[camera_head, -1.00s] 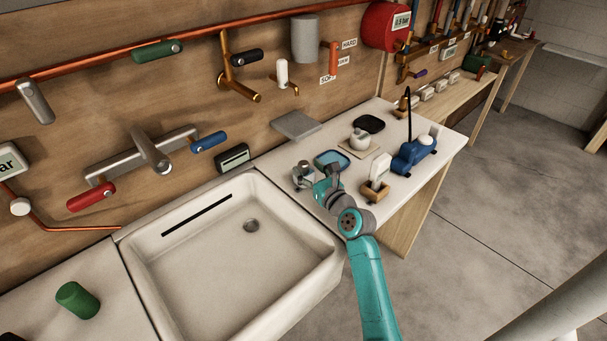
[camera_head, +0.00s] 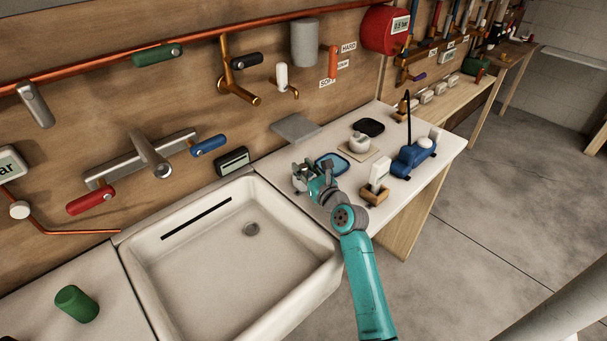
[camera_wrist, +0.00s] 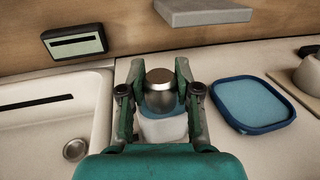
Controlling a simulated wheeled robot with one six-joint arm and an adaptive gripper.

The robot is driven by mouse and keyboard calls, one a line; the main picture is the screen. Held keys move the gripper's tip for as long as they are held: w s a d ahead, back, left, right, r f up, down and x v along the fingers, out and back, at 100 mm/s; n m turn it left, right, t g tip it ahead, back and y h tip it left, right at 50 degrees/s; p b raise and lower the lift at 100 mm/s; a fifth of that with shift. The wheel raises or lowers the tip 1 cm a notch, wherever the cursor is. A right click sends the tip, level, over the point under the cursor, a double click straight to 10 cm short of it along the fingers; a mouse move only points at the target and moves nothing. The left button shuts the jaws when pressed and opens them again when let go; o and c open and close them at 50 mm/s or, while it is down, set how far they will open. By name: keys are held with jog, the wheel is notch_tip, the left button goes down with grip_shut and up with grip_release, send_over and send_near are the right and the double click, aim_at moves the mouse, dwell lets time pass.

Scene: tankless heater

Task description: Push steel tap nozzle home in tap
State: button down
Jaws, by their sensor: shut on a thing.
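The steel tap nozzle (camera_wrist: 160,82) is a short, round grey metal piece, seen from above in the wrist view. My gripper (camera_wrist: 158,85) is shut on it, with one finger on each side. A whitish block with a pale blue top (camera_wrist: 162,128) shows below the nozzle; I cannot tell whether they touch. In the head view my gripper (camera_head: 303,172) is at the counter's left end, beside the sink, and mostly hides the nozzle. The steel tap (camera_head: 148,155) is on the wall above the sink, with a red handle (camera_head: 91,199) and a blue handle (camera_head: 208,145). Its outlet end is not clear.
The white sink (camera_head: 222,275) lies left of my gripper. A blue-rimmed tray (camera_wrist: 253,103) is close on the right. A small display (camera_wrist: 75,42) and a grey wall shelf (camera_wrist: 203,12) are behind. A wooden holder (camera_head: 374,195) and blue device (camera_head: 412,158) stand farther right.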

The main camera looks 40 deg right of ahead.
aim_at(303, 167)
notch_tip(303, 167, up, 10)
dwell(0.5)
jog(key=shift+a, duration=0.1)
dwell(0.6)
